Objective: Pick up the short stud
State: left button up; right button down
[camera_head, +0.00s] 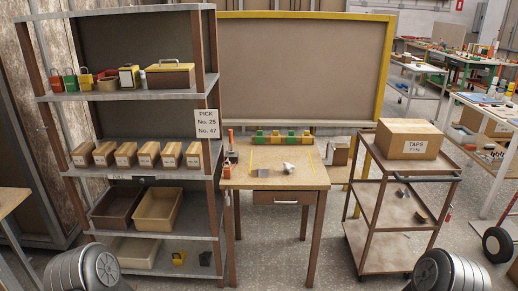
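No piece in view can be told for sure as the short stud. On the small wooden table (285,181) lie a small grey block (262,173) and a pale piece (289,168), both too small to make out well. Small dark metal-like pieces (402,192) lie on the middle shelf of the cart, with a brownish piece (421,215) near them. Neither gripper is in view. Only rounded dark parts of my arms show at the bottom left and bottom right corners.
A shelf rack (135,178) with cartons, bins and padlocks stands left of the table. The cart (385,262) stands right, with a TAPS carton (408,139) on top. A sign (207,124) reads "PICK No. 25 No. 47". Grey floor (270,270) in front of the table is clear.

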aim_at(262, 173)
jog(key=i+l, duration=0.3)
jog(key=i, duration=0.2)
jog(key=i+l, duration=0.3)
jog(key=i, duration=0.15)
jog(key=i+l, duration=0.3)
jog(key=i, duration=0.2)
jog(key=i+l, duration=0.3)
jog(key=i, duration=0.2)
jog(key=i+l, duration=0.3)
jog(key=i, duration=0.2)
